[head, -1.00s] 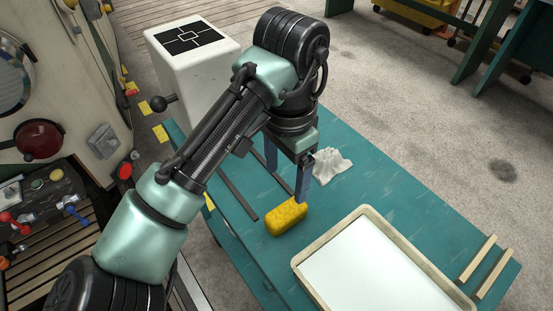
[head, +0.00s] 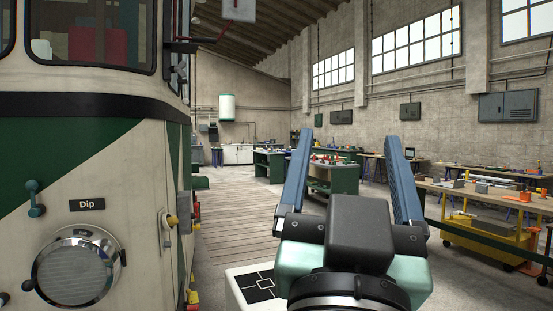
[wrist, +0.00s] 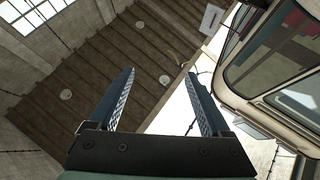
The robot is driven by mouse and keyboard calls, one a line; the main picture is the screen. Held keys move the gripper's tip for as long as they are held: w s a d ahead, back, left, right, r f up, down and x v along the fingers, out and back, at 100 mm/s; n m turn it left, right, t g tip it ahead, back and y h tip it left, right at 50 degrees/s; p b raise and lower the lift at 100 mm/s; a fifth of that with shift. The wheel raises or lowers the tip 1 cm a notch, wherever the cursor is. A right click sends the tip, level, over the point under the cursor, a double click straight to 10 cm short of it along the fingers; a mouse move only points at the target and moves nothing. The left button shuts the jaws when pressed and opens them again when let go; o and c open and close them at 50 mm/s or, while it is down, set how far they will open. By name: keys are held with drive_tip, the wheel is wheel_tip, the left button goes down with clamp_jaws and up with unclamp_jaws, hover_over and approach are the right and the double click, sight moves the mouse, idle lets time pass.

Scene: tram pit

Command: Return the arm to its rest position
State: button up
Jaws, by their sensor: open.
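My gripper (head: 347,175) is raised in front of the head camera, its two blue fingers pointing up and spread wide apart. Nothing is between them. In the wrist view the open fingers (wrist: 165,100) point towards the ceiling, with the tram's windows at the right. The teal table with the yellow sponge and the tray is out of view now.
The cream and green tram (head: 90,165) stands close on the left, with a round lamp (head: 76,270) marked Dip. A white box with a black marker (head: 258,288) is low beside my arm. Workbenches and a yellow cart (head: 485,240) stand at the right. The wooden floor (head: 240,225) is clear.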

drive_tip(key=s+a+r+n+t+y, duration=0.3)
drive_tip(key=s+a+n+y, duration=0.1)
drive_tip(key=s+a+y, duration=0.15)
wheel_tip(320, 180, up, 8)
drive_tip(key=p, duration=0.8)
drive_tip(key=shift+w+a, duration=0.15)
drive_tip(key=shift+a, duration=0.2)
drive_tip(key=shift+f+y, duration=0.1)
drive_tip(key=shift+y, duration=0.15)
